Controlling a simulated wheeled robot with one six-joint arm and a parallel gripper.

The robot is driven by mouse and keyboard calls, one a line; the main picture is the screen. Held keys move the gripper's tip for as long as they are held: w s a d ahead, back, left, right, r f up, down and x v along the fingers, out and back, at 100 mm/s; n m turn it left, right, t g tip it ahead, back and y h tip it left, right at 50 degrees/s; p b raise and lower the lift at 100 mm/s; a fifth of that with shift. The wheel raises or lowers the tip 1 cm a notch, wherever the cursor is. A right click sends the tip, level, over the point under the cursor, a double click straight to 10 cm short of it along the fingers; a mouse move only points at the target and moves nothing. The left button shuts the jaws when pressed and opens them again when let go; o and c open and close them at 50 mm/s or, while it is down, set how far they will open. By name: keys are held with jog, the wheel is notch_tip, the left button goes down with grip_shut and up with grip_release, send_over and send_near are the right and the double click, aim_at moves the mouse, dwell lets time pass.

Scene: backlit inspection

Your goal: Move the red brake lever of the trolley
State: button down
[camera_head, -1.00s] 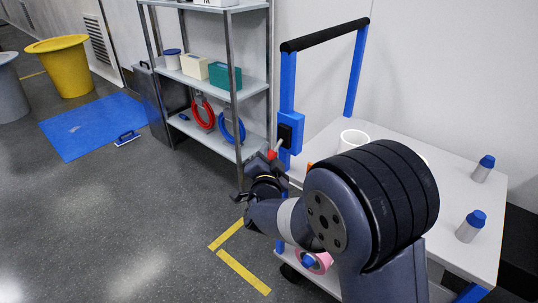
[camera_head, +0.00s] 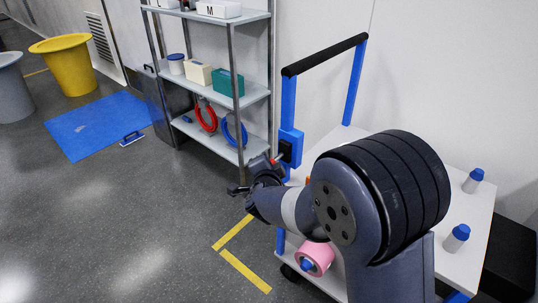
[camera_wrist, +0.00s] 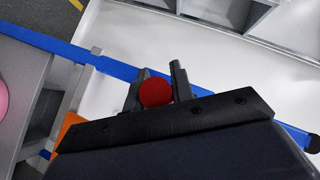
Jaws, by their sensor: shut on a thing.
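The trolley (camera_head: 462,262) stands at the right, with a blue upright frame and a black handle bar (camera_head: 325,54). A black brake housing on a blue plate (camera_head: 291,146) sits on its near left post. The red lever knob shows in the wrist view (camera_wrist: 156,92) between the two fingers of my gripper (camera_wrist: 158,84); a bit of the red tip also shows in the head view. My gripper (camera_head: 262,172) is shut on the knob, beside the post. My arm hides much of the trolley top and part of the lever.
Two blue-capped bottles (camera_head: 457,237) stand on the trolley top, and a pink roll (camera_head: 316,257) is on its lower level. A grey shelf unit (camera_head: 243,100) stands just left of the trolley.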

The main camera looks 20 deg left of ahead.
notch_tip(320, 180, up, 4)
jog(key=g+p, duration=0.1)
jog(key=p, duration=0.2)
jog(key=m+g+p, duration=0.1)
jog(key=p, duration=0.2)
jog(key=m+g+p, duration=0.1)
jog(key=p, duration=0.2)
jog(key=shift+f+g, duration=0.25)
jog(key=shift+g, duration=0.15)
jog(key=g+p, duration=0.1)
jog(key=p, duration=0.3)
jog(key=shift+w+d+r+m+g+y, duration=0.1)
jog(key=shift+w+r+m+g+y, duration=0.05)
jog(key=shift+r+m+g+y, duration=0.2)
jog(key=shift+f+g+p, duration=0.1)
jog(key=shift+g+p, duration=0.15)
jog(key=shift+p, duration=0.25)
jog(key=c, duration=1.2)
grip_release()
jog(key=p+v, duration=0.2)
jog(key=v, duration=0.8)
jog(key=shift+d+r+p, duration=0.3)
